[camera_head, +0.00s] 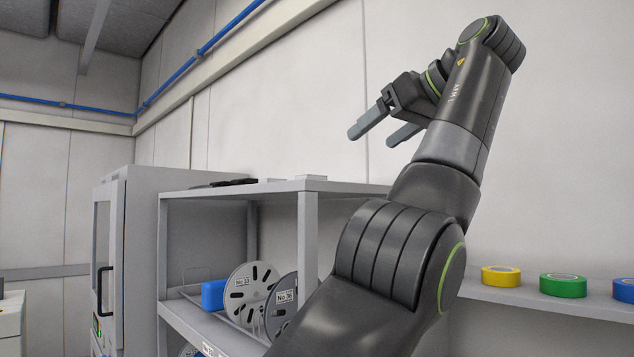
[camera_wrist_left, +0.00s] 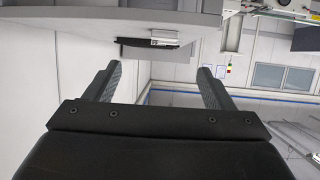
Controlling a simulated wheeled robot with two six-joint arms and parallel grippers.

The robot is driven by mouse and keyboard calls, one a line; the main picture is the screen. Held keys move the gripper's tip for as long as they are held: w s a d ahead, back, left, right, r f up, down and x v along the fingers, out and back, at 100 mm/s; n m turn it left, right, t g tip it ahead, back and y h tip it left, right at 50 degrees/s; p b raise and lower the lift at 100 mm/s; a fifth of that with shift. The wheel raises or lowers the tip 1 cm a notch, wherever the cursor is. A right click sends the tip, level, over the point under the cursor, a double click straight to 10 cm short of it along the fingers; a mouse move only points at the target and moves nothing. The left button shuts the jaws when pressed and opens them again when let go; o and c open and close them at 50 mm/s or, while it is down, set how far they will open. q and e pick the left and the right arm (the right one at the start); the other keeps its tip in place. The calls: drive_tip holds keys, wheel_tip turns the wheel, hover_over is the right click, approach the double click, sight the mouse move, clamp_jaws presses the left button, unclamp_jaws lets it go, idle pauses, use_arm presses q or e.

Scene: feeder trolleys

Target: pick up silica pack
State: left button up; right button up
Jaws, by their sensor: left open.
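My left gripper (camera_head: 376,136) is raised above the grey shelf unit, its two fingers apart with nothing between them. In the left wrist view my gripper (camera_wrist_left: 158,76) is also open, fingers spread. Small flat items lie on the top board of the shelf unit: a dark one (camera_head: 234,182) and a pale one (camera_head: 310,177). In the left wrist view a dark flat item with a pale edge (camera_wrist_left: 150,42) shows beyond the fingertips, apart from them. I cannot tell which of these is the silica pack. My right gripper is not in view.
The grey shelf unit (camera_head: 308,235) holds reels (camera_head: 247,288) and a blue box (camera_head: 213,294). A grey cabinet (camera_head: 140,240) stands to its left. Yellow (camera_head: 500,276), green (camera_head: 563,285) and blue (camera_head: 624,290) tape rolls sit on a ledge at the right. The air above the shelf is clear.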

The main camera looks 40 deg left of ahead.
use_arm(q)
drive_tip(key=s+x, duration=0.1)
drive_tip(key=x, duration=0.3)
drive_tip(key=p, duration=0.2)
approach(321, 176)
drive_tip(key=s+x, duration=0.1)
drive_tip(key=x, duration=0.2)
drive_tip(key=shift+w+a+f, duration=0.2)
drive_tip(key=shift+w+a, duration=0.25)
drive_tip(key=shift+w, duration=0.1)
drive_tip(key=shift+a, duration=0.2)
drive_tip(key=x, duration=0.1)
drive_tip(key=p+x, duration=0.2)
drive_tip(key=x, duration=0.1)
drive_tip(key=shift+s+a+r, duration=0.2)
drive_tip(key=shift+s+r, duration=0.1)
drive_tip(key=shift+s, duration=0.05)
drive_tip(key=shift+w+a+f, duration=0.1)
drive_tip(key=shift+a+f, duration=0.2)
drive_tip(key=shift+a, duration=0.2)
drive_tip(key=shift+d, duration=0.25)
drive_tip(key=shift+c, duration=0.2)
drive_tip(key=shift+d+r, duration=0.1)
drive_tip(key=shift+c, duration=1)
drive_tip(key=c, duration=0.8)
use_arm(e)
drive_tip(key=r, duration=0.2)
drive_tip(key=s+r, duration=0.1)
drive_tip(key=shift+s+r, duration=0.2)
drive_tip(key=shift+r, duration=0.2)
